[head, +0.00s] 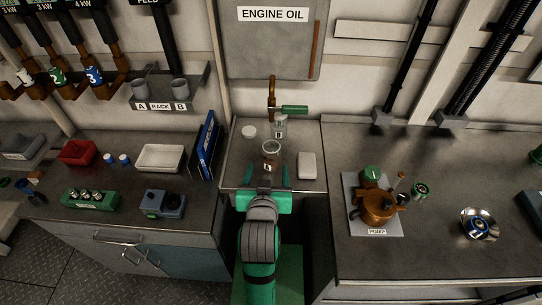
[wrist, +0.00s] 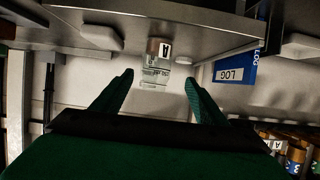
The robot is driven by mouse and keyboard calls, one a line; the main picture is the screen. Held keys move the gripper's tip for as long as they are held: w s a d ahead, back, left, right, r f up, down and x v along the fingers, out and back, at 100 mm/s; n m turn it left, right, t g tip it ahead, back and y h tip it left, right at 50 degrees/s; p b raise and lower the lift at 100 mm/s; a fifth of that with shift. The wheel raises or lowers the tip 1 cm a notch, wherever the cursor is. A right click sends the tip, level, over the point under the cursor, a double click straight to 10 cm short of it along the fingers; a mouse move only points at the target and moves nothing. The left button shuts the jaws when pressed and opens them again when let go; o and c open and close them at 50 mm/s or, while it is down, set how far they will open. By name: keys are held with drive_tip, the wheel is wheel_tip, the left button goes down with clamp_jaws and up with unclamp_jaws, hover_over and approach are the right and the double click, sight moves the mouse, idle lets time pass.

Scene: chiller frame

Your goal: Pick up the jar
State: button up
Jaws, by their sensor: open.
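In the head view a clear glass jar (head: 271,148) with a white label stands on the middle counter. A second clear jar (head: 281,122) with a label stands behind it, under the brown tap with a green handle. My gripper (head: 265,178) is open in front of the nearer jar, one finger to each side of its line. In the wrist view a jar (wrist: 158,62) with an "A" label and brown contents appears between the spread fingertips of my gripper (wrist: 158,82), beyond them. The fingers hold nothing.
A round white lid (head: 249,131) lies left of the jars and a pale block (head: 307,165) lies to their right. A blue binder (head: 206,146) stands at the left, also visible in the wrist view (wrist: 232,75). A pump (head: 376,203) stands on the right counter.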

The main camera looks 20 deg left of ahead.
sight(269, 159)
drive_tip(key=shift+w+a+r, duration=0.15)
drive_tip(key=shift+w+r, duration=0.05)
drive_tip(key=x, duration=0.5)
drive_tip(key=shift+w, duration=0.1)
drive_tip(key=shift+d+f+x, duration=0.15)
drive_tip(key=shift+x, duration=0.75)
drive_tip(key=shift+d+f+x, duration=0.15)
drive_tip(key=shift+x, duration=0.75)
drive_tip(key=shift+d+f+x, duration=0.1)
drive_tip(key=shift+d+x, duration=0.05)
drive_tip(key=shift+x, duration=0.8)
drive_tip(key=c, duration=1.3)
drive_tip(key=shift+r, duration=0.1)
